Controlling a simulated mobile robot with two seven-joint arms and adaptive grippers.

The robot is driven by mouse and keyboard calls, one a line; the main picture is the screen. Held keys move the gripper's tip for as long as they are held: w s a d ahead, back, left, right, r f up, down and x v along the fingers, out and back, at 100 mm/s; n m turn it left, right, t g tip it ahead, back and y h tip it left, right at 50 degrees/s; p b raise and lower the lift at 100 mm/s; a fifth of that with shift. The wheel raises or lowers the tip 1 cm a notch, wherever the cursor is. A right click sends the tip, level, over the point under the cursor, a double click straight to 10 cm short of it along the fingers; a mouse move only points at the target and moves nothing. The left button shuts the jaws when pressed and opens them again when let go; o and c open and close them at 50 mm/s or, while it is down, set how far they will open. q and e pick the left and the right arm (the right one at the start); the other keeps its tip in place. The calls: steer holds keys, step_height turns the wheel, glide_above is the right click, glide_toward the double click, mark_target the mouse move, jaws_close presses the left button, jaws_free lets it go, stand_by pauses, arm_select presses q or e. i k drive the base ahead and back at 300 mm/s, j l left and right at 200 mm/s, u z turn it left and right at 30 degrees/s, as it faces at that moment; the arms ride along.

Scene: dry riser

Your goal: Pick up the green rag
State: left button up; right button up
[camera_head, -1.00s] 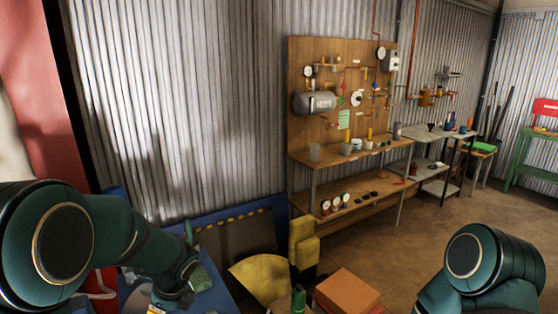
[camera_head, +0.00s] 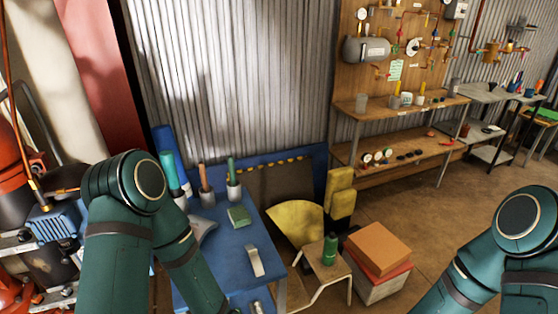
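A small green folded piece that looks like the green rag (camera_head: 239,216) lies on the blue table (camera_head: 226,256), near the table's back right corner. Another flat green thing (camera_head: 546,114) lies on a small wooden stand at the far right edge; it is too small to tell what it is. My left arm comes down in front of the table's left part, left of the green piece and apart from it in the picture. My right arm is at the lower right. Both grippers are outside the frame.
Bottles and pots with handles (camera_head: 233,180) stand along the table's back. A pale metal tool (camera_head: 254,260) lies near its right edge. A stool (camera_head: 328,264) with a green bottle and stacked boxes (camera_head: 378,254) stand right of it. Machinery is at left. Floor at right is open.

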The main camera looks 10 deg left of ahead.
mark_target(239, 217)
steer(key=u, duration=1.7)
steer(key=l+u, duration=0.3)
steer(key=u, duration=0.15)
steer(key=k+l+u, duration=0.1)
steer(key=l+u, duration=0.35)
steer(key=k+l+u, duration=0.2)
steer(key=l, duration=0.2)
steer(key=k+l+u, duration=0.15)
steer(key=l, duration=0.2)
steer(key=k+l, duration=0.25)
steer(key=l, duration=0.2)
steer(key=k+l+u, duration=0.1)
steer(key=l, duration=0.35)
steer(key=k, duration=0.1)
